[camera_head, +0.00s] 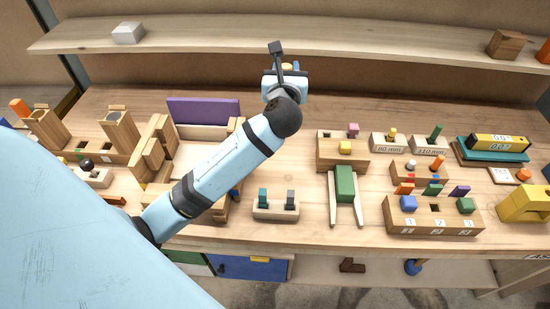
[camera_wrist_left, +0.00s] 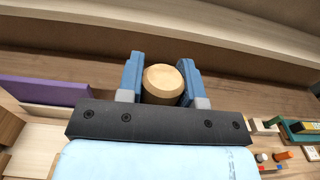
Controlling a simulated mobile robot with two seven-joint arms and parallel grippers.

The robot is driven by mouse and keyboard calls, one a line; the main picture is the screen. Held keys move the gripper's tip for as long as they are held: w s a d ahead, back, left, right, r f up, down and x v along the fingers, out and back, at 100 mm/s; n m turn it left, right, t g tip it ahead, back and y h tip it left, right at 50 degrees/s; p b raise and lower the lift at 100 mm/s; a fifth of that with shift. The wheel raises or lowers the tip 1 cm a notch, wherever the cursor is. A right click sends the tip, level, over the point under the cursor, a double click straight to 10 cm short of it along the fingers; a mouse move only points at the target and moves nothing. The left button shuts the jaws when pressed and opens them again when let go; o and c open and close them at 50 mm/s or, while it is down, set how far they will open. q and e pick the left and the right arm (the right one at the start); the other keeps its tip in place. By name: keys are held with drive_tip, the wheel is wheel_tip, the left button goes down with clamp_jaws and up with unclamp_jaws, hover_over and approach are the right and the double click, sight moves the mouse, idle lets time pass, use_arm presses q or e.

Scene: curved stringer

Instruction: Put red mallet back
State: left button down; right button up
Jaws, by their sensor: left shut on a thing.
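My left gripper (camera_head: 287,69) is at the back of the workbench, near the front of the upper shelf in the picture. In the left wrist view its two blue fingers are closed on both sides of a round wooden piece (camera_wrist_left: 163,81) with a pale flat end. This may be the end of a mallet handle; the rest of it is hidden, and I see no red on it. No red mallet head shows clearly in either view. My right gripper is not in view.
The wooden bench (camera_head: 300,228) holds a purple panel (camera_head: 203,111) left of my arm, a block with green and grey pegs (camera_head: 276,212), and a numbered block (camera_head: 434,222). The shelf (camera_head: 250,41) runs behind, carrying a white block (camera_head: 128,33) and a brown block (camera_head: 505,44).

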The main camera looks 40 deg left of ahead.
use_arm(q)
wheel_tip(320, 180, down, 18)
drive_tip(key=w+a+n+g+y+b, duration=0.1)
drive_tip(key=a, duration=0.1)
drive_tip(key=shift+y, duration=0.4)
drive_tip(key=shift+w, duration=0.1)
drive_tip(key=c, duration=0.8)
unclamp_jaws()
drive_tip(key=shift+f, duration=0.1)
drive_tip(key=b+v, duration=0.1)
drive_tip(key=v, duration=1.1)
drive_tip(key=shift+r+b, duration=0.3)
drive_tip(key=shift+b, duration=0.05)
